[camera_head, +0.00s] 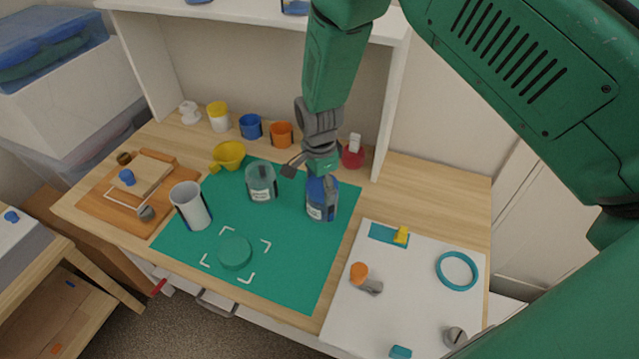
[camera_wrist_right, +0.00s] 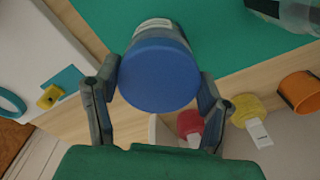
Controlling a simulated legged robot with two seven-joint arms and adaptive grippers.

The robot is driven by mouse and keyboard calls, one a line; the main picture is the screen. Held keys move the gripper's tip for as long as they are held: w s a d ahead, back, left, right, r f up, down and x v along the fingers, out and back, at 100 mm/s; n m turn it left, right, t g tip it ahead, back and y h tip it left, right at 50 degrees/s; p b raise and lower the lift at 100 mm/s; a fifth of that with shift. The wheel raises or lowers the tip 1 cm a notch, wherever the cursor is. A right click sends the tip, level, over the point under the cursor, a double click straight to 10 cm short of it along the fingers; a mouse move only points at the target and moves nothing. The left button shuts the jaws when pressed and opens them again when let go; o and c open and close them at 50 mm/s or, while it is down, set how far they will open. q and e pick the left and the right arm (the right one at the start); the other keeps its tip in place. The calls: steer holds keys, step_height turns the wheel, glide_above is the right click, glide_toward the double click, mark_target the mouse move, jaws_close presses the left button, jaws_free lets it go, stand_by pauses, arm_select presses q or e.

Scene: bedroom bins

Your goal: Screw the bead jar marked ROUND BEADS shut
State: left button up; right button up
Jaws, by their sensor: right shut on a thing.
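A jar with a white label (camera_head: 318,212) stands upright at the right side of the green mat. Its blue lid (camera_wrist_right: 158,68) faces the camera in the right wrist view. My right gripper (camera_head: 315,170) comes down over this jar and is shut on the blue lid, one finger on each side. A second labelled jar (camera_head: 260,184) stands to its left, looks clear and open-topped. A green round lid (camera_head: 235,252) lies flat on the mat inside white corner marks. The label writing is too small to read. My left gripper is not in view.
A white cup (camera_head: 191,207) and a yellow funnel (camera_head: 229,155) stand near the mat's left edge. Cups, including an orange one (camera_head: 281,135), line the back. A red-based item (camera_head: 353,152) stands close behind the gripper. A white board (camera_head: 400,305) with small parts lies right.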

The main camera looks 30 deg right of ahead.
steer(key=m, duration=0.3)
steer(key=shift+w+m, duration=0.1)
steer(key=shift+m, duration=0.3)
steer(key=m+p, duration=0.1)
steer(key=m, duration=0.1)
steer(key=shift+m, duration=1.3)
steer(key=o, duration=1.5)
steer(key=shift+c, duration=0.2)
